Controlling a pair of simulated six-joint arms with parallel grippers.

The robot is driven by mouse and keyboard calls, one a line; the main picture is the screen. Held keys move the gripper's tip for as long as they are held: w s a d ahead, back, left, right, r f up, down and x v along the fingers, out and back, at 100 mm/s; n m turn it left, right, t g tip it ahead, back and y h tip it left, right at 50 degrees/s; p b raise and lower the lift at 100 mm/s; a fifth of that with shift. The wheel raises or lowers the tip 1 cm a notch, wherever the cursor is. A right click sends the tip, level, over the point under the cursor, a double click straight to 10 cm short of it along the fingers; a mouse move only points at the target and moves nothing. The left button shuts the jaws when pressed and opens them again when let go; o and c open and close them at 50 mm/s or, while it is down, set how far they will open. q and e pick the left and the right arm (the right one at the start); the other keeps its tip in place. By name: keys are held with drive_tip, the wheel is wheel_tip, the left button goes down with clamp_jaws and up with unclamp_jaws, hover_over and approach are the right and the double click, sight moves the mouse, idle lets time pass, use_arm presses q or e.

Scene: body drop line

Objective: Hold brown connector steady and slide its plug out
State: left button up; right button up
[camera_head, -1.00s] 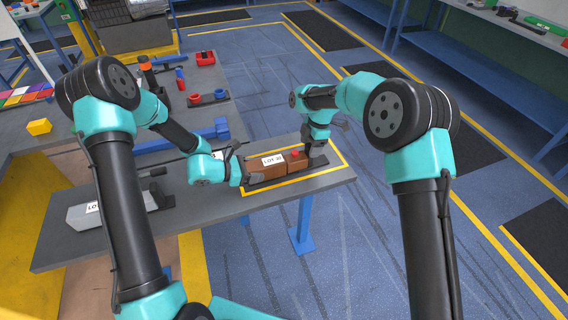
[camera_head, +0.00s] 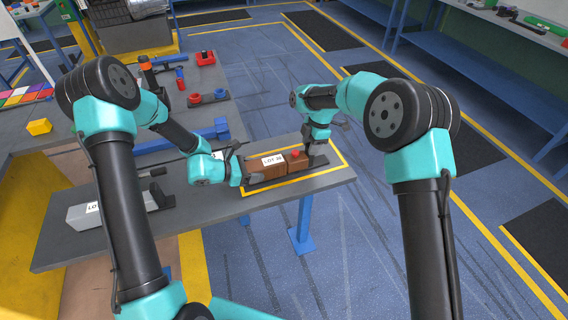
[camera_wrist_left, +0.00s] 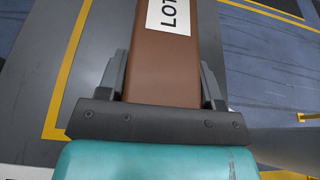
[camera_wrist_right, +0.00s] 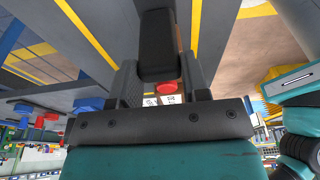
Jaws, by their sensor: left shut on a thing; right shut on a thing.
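The brown connector (camera_head: 264,168) lies on the bench end, inside a yellow outline, with a white lot label on top. Its plug (camera_head: 299,163), a shorter brown block with a red button (camera_head: 295,153), sits at its right end; a thin seam shows between them. My left gripper (camera_head: 246,166) is shut on the connector's left end. In the left wrist view its fingers flank the brown body (camera_wrist_left: 163,75). My right gripper (camera_head: 317,155) is shut on a dark grip (camera_wrist_right: 157,50) at the plug's right end. The red button also shows in the right wrist view (camera_wrist_right: 166,88). The fingers partly hide the grip.
A grey labelled part (camera_head: 105,210) with a dark end lies on the bench to the left. A blue bar (camera_head: 190,138) lies behind. A yellow block (camera_head: 39,127) and red and blue parts stand farther back. Open floor lies beyond the bench's right edge.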

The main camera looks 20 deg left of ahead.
use_arm(q)
drive_tip(key=shift+f, duration=0.15)
use_arm(e)
drive_tip(key=shift+w+d, duration=0.6)
drive_tip(key=shift+d, duration=0.2)
drive_tip(key=shift+w+d, duration=0.55)
drive_tip(key=shift+d, duration=0.2)
drive_tip(key=o, duration=1.1)
drive_tip(key=shift+r, duration=0.1)
drive_tip(key=shift+s+r, duration=0.1)
drive_tip(key=shift+r, duration=3.3)
use_arm(q)
drive_tip(key=o, duration=1.2)
drive_tip(key=shift+o, duration=0.2)
drive_tip(key=shift+a, duration=0.1)
